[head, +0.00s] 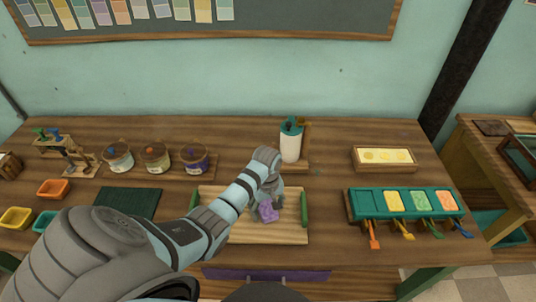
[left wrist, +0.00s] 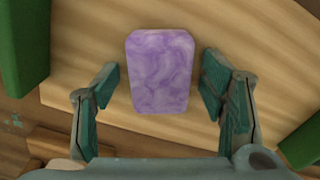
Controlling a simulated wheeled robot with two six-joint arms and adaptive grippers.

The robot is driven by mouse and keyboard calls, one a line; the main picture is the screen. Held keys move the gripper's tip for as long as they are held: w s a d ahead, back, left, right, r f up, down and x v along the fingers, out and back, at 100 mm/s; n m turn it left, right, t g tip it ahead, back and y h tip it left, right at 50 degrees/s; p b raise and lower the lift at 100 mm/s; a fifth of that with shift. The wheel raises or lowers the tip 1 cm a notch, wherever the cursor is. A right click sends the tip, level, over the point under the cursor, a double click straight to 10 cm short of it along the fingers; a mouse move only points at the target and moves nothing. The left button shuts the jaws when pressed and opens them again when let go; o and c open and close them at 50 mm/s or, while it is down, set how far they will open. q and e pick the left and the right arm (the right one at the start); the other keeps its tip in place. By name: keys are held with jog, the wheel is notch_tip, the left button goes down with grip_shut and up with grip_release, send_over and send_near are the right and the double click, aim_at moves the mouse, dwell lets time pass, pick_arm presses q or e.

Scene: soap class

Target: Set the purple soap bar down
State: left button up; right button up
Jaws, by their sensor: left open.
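The purple soap bar (head: 268,213) lies on the pale wooden board (head: 240,234) at the middle of the table. In the left wrist view the marbled purple soap bar (left wrist: 161,70) lies between my finger pads, with a gap on each side. My left gripper (head: 266,204) is open around the bar and comes down over it from above; it also shows in the left wrist view (left wrist: 160,88). Part of the bar is hidden by the gripper in the head view. My right gripper is not in view.
Green rails (head: 304,210) edge the board. A dark green mat (head: 126,204) and lidded jars (head: 156,158) are to the left. A white bottle (head: 290,146) stands behind. A teal tray (head: 370,203) with coloured bars is to the right.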

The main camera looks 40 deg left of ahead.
aim_at(268, 208)
pick_arm(q)
notch_tip(268, 208, up, 13)
jog(key=p, duration=0.2)
jog(key=shift+f, duration=0.2)
jog(key=shift+d, duration=0.1)
